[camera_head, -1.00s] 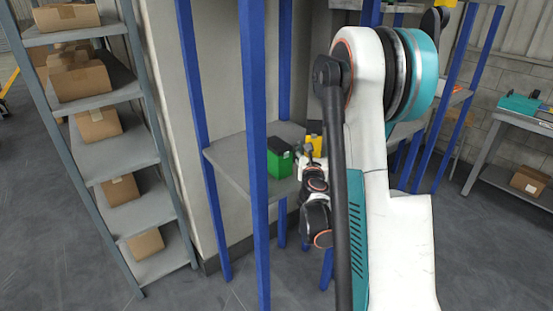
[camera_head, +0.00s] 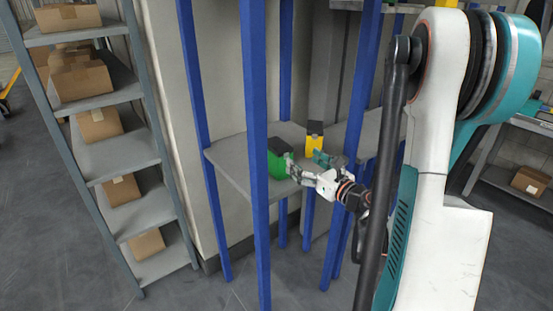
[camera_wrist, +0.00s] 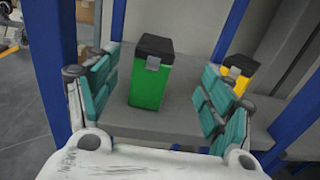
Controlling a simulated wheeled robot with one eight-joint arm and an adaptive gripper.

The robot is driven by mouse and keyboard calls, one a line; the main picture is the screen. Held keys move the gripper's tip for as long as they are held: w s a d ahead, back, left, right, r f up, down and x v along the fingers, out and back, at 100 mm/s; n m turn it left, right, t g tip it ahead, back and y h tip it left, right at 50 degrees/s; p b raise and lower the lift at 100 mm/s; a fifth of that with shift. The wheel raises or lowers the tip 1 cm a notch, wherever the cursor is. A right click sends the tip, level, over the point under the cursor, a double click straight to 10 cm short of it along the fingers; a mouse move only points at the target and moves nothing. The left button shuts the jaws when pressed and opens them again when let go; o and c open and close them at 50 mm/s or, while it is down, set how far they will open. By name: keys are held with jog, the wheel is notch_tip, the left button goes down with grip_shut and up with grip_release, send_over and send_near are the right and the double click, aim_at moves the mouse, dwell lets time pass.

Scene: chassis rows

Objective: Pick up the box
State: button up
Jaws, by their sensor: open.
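A green box with a dark lid (camera_head: 279,164) stands upright on the grey shelf (camera_head: 227,165) of a blue-post rack. In the wrist view the green box (camera_wrist: 151,82) stands between my open fingers, farther out, with a grey clasp on its front. My gripper (camera_head: 305,164) is open and empty, just right of the green box in the head view. In the wrist view the teal finger pads of my gripper (camera_wrist: 155,100) are spread wide. One finger hides part of the box in the head view.
A yellow box with a dark lid (camera_head: 314,140) stands on the same shelf, behind my gripper; it also shows in the wrist view (camera_wrist: 238,74). Blue posts (camera_head: 256,150) flank the shelf. A grey rack with cardboard boxes (camera_head: 100,124) stands at the left.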

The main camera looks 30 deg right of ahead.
send_near(278, 143)
jog(key=w, duration=0.4)
jog(key=shift+w+f, duration=0.25)
jog(key=w, duration=0.1)
jog(key=w+b, duration=0.1)
jog(key=w, duration=0.2)
jog(key=shift+w+a+f, duration=0.2)
jog(key=shift+w+a, duration=0.1)
jog(key=shift+w, duration=0.4)
jog(key=shift+r, duration=0.1)
jog(key=c, duration=1.5)
jog(key=shift+o, duration=0.2)
